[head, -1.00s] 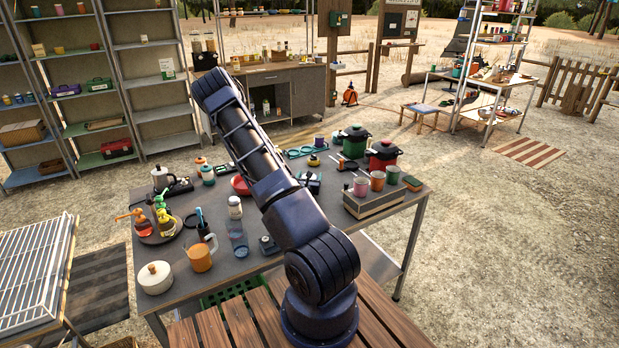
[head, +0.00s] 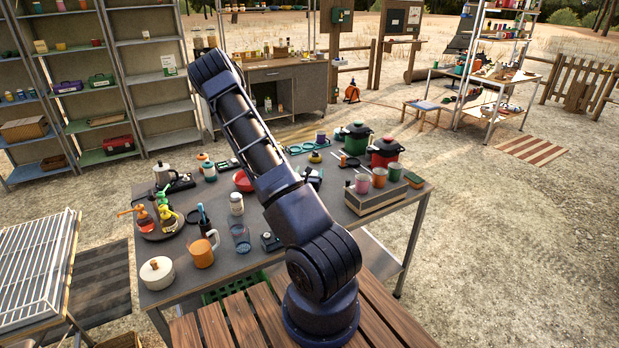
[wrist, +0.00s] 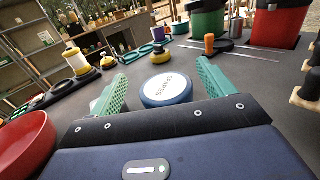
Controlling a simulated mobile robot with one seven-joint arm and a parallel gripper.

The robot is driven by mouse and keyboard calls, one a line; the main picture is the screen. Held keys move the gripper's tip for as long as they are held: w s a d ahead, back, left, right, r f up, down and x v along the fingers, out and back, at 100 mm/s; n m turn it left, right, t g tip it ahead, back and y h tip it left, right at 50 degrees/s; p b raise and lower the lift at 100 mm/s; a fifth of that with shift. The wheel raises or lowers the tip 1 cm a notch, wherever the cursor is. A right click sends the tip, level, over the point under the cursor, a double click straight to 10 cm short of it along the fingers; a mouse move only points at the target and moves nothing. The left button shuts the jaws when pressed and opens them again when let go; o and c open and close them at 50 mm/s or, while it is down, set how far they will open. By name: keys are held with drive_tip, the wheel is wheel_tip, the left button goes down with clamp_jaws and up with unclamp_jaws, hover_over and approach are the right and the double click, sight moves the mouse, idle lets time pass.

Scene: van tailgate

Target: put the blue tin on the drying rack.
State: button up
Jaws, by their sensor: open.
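The blue tin (wrist: 166,88), round with a pale, lettered lid, stands on the grey table in the wrist view. My gripper (wrist: 162,74) is open, with one green finger on each side of the tin. Whether either finger touches it cannot be told. In the head view my arm hides most of the gripper, and I cannot make out the tin clearly. The drying rack (head: 32,262), a white wire rack on a wooden stand, is at the left edge of the head view, apart from the table. Its visible top is bare.
Red and green pots (head: 384,152) and cups stand right. In the wrist view a red bowl (wrist: 22,143) is close on the left.

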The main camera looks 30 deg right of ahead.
drive_tip(key=shift+r, duration=1.6)
drive_tip(key=shift+d+r+h, duration=0.1)
drive_tip(key=shift+r+h, duration=0.2)
drive_tip(key=shift+r, duration=0.35)
drive_tip(key=s+d+r+m+g+h, duration=0.3)
drive_tip(key=s+r+m+g+h, duration=0.2)
drive_tip(key=s+r+m+g, duration=0.85)
drive_tip(key=s+a+r+m+g+y, duration=0.2)
drive_tip(key=s+a+r+m+y, duration=0.1)
drive_tip(key=s+a+m+y, duration=0.5)
drive_tip(key=s+a+r+m+t+y, duration=0.3)
drive_tip(key=a+r+y, duration=0.1)
drive_tip(key=a, duration=0.6)
drive_tip(key=s+a+r+m+t+y, duration=0.3)
drive_tip(key=a+r+y, duration=0.2)
drive_tip(key=a, duration=0.6)
drive_tip(key=shift+s+a+r, duration=0.15)
drive_tip(key=shift+s+r, duration=0.2)
drive_tip(key=shift+r, duration=0.1)
drive_tip(key=o, duration=0.4)
drive_tip(key=shift+a+r, duration=0.2)
drive_tip(key=shift+a, duration=0.1)
